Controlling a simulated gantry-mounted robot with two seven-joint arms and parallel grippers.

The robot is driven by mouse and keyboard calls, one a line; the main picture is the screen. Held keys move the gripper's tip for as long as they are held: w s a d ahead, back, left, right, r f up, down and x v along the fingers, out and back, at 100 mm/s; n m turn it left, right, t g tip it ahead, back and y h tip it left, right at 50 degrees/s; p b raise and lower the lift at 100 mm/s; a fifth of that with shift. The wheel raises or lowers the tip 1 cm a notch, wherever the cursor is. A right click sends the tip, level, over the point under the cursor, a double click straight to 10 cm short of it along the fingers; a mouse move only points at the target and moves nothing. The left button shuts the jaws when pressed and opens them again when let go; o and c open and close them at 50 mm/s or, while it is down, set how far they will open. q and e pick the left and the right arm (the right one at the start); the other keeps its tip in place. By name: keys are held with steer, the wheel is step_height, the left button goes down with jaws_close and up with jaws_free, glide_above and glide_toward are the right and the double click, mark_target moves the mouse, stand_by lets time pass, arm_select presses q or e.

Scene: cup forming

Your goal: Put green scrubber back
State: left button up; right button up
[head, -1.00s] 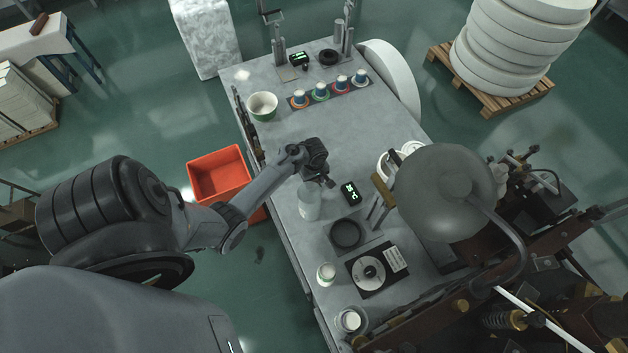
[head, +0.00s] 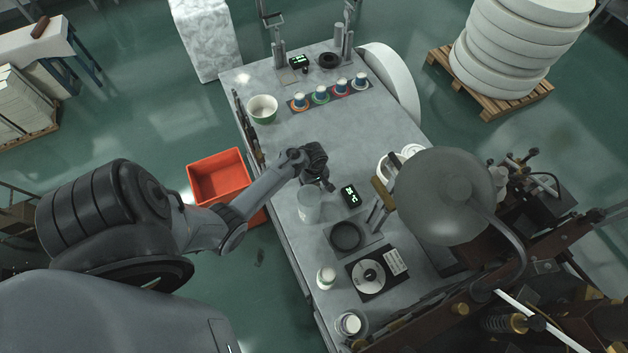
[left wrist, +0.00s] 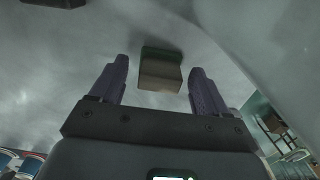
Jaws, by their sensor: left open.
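In the left wrist view, a small block with a dark green layer and a beige-brown layer (left wrist: 160,74), which looks like the green scrubber, shows centrally just beyond my left fingertips. My left gripper (left wrist: 160,80) is open, with a gap on each side of the block, and no grip shows. In the head view, my left gripper (head: 328,186) is over the grey table (head: 375,140), beside a translucent container (head: 309,206). I cannot pick out the scrubber in the head view. My right gripper is not in view.
A small green-lit display (head: 350,196) stands close right of the gripper. A dark round pad (head: 346,236), a white-lidded jar (head: 326,277) and a lamp (head: 444,194) are nearby. The table's middle is clear.

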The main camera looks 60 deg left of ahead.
arm_select(q)
steer(key=shift+r, duration=0.55)
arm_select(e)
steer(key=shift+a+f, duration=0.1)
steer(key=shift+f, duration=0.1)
arm_select(q)
step_height(320, 180, up, 11)
steer(key=s+d+r+m+t, duration=0.1)
steer(key=s+d+r+m, duration=0.2)
steer(key=d+m, duration=0.3)
steer(key=s+d+r+m+t, duration=0.1)
steer(key=s+d+r+m, duration=0.3)
steer(key=d+m, duration=0.3)
steer(key=s+d+r+m+t, duration=0.1)
steer(key=s+d+r+m, duration=0.2)
steer(key=d+m, duration=0.3)
steer(key=s+d, duration=0.1)
steer(key=d, duration=0.4)
steer(key=shift+s+r+m+t, duration=0.3)
steer(key=shift+r, duration=0.05)
steer(key=shift+s, duration=0.1)
